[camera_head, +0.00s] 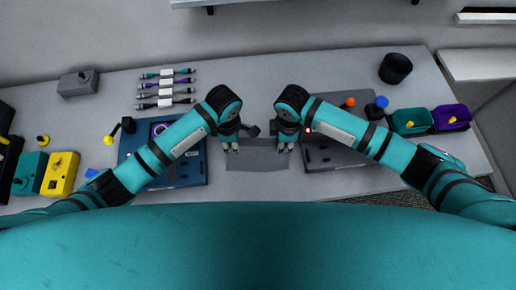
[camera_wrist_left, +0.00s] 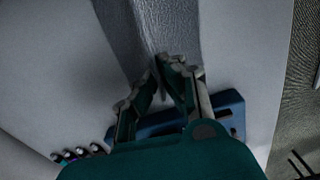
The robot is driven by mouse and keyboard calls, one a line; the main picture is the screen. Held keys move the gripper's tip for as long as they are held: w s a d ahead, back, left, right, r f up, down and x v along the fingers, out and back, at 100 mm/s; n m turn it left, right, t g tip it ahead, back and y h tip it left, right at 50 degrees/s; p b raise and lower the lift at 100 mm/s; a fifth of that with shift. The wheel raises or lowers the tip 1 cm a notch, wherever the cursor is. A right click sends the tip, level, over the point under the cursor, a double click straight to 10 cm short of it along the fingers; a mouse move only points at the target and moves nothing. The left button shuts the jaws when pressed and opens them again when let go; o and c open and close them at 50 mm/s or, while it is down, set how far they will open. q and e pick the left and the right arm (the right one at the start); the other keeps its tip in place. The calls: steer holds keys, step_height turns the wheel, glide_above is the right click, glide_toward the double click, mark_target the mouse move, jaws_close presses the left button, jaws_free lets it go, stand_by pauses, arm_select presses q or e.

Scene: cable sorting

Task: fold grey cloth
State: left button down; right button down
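The grey cloth (camera_head: 257,160) lies on the table in front of me, between the two arms. A crease runs across it near its far part. In the left wrist view the cloth (camera_wrist_left: 172,25) is a textured darker band leading up from the fingertips. My left gripper (camera_head: 230,148) is at the cloth's left side; in its wrist view its fingertips (camera_wrist_left: 157,72) come nearly together with a narrow fold of cloth between them. My right gripper (camera_head: 285,148) is at the cloth's right side, fingers down; its opening is too small to judge.
A blue board (camera_head: 185,175) lies left of the cloth and a dark board (camera_head: 335,155) lies right of it. Several cables (camera_head: 166,88) lie at the back left. The table behind the cloth is mostly clear.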

arm_select(q)
steer(key=shift+r, duration=0.2)
arm_select(e)
steer(key=shift+w+r, duration=0.1)
steer(key=shift+r, duration=0.1)
arm_select(q)
steer(key=shift+w+r, duration=0.1)
arm_select(e)
steer(key=shift+r, duration=0.1)
